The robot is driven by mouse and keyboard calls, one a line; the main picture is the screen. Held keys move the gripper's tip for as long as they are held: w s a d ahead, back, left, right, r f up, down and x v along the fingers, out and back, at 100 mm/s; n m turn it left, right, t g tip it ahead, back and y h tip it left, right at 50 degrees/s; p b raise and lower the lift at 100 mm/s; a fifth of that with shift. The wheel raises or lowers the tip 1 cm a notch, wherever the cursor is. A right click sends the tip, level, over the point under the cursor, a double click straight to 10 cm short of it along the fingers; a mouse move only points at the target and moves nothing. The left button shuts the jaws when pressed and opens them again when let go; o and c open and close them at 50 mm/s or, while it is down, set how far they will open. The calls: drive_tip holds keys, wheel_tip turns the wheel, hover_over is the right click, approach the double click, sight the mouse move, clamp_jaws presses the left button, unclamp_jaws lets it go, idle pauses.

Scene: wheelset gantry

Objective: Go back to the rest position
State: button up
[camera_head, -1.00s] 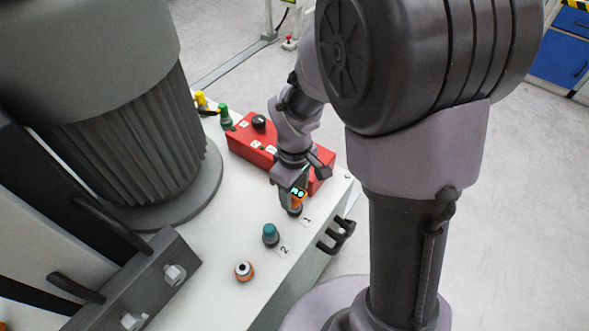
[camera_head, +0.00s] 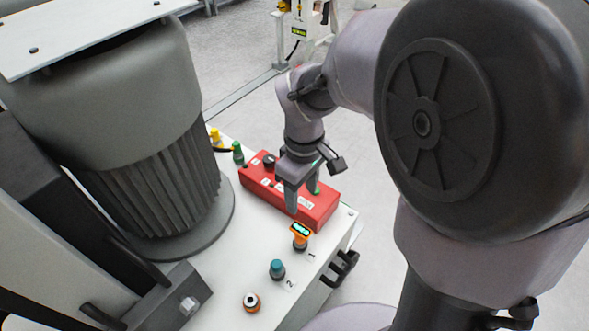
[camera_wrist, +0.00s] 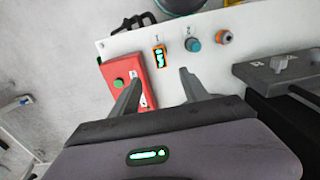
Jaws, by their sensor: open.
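My gripper (camera_head: 303,200) is above the red box (camera_head: 325,206) in the head view, with its two fingers spread and nothing between them. In the wrist view the open gripper (camera_wrist: 157,88) shows at the bottom, its fingers pointing toward the white panel. The orange device with a lit display (camera_head: 300,235) stands on the white panel by label 1, apart from the gripper. It also shows in the wrist view (camera_wrist: 159,56). A teal knob (camera_head: 277,268) by label 2 and an orange-and-white connector (camera_head: 251,301) stand in line with it.
A large grey ribbed motor (camera_head: 150,190) stands left of the gripper. Green (camera_head: 237,152) and yellow (camera_head: 215,137) plugs are behind the red box, which has a black knob (camera_head: 268,160). A black handle (camera_head: 340,268) sticks out from the panel's side. The floor at right is clear.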

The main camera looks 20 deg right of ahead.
drive_tip(key=s+a+r+m+t+y+b, duration=0.1)
drive_tip(key=s+a+r+m+t, duration=0.1)
drive_tip(key=s+r+m+t, duration=0.1)
drive_tip(key=s+a+r+m+t+y+b, duration=0.1)
drive_tip(key=s+a+r+m+t, duration=0.1)
drive_tip(key=s+r+m, duration=0.3)
drive_tip(key=shift+s+r+m+t, duration=0.35)
drive_tip(key=shift+s+m, duration=1.45)
drive_tip(key=shift+s, duration=0.6)
